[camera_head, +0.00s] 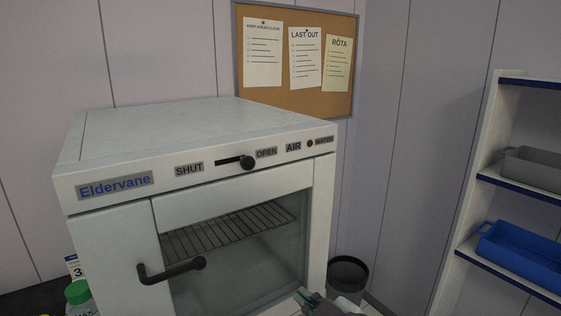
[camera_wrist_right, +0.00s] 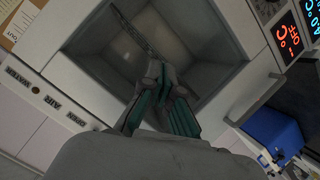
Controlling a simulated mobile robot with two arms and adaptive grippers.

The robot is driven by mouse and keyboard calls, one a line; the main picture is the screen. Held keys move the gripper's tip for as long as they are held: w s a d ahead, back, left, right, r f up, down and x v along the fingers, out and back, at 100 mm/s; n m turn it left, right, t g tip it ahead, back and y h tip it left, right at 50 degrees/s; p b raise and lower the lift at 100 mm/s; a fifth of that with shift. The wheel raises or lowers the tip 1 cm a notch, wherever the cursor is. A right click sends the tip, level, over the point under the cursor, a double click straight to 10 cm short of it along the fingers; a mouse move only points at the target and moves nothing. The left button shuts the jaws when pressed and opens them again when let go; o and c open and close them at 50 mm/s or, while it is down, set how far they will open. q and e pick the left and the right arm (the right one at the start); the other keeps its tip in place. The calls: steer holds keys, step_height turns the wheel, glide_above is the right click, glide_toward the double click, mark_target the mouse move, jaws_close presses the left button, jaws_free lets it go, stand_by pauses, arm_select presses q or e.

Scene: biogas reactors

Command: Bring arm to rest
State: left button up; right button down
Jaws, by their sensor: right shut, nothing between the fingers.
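My right gripper (camera_head: 308,298) shows only in part at the bottom edge of the head view, in front of the lower right corner of the white Eldervane cabinet (camera_head: 215,113). In the right wrist view its grey and teal fingers (camera_wrist_right: 160,84) are shut with nothing between them. They point toward the cabinet's window and interior; contact cannot be told. My left gripper is not in view.
The cabinet has a black handle (camera_head: 171,270), a wire rack (camera_head: 225,233) inside, and a slider knob (camera_head: 247,163) beside OPEN. A dark bin (camera_head: 348,273) stands right of it. Shelves with a blue tray (camera_head: 520,257) stand far right. A green-capped bottle (camera_head: 78,292) is at left.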

steer(key=s+d+f+m+g+h, duration=0.2)
steer(key=s+d+f+m, duration=0.15)
steer(key=f, duration=0.45)
steer(key=s+d+f+m+g+h, duration=0.1)
steer(key=s+d+f+m, duration=0.1)
steer(key=s+d+f, duration=0.35)
steer(key=s+d+f+m+g+h, duration=0.2)
steer(key=s+d+f+g, duration=0.1)
steer(key=s+f, duration=0.4)
steer(key=s+d+f+m+g+h, duration=0.1)
steer(key=s+d+f+m+g, duration=0.1)
steer(key=s+d+f+g, duration=0.3)
steer(key=s+f+b, duration=0.2)
steer(key=f+b, duration=0.1)
steer(key=f, duration=1.5)
steer(key=s+f+b, duration=0.2)
steer(key=f, duration=1.5)
steer(key=s+d+f+b, duration=0.2)
steer(key=s+f+b, duration=0.1)
steer(key=s+f, duration=1.2)
steer(key=shift+s+f, duration=0.3)
steer(key=shift+f, duration=0.6)
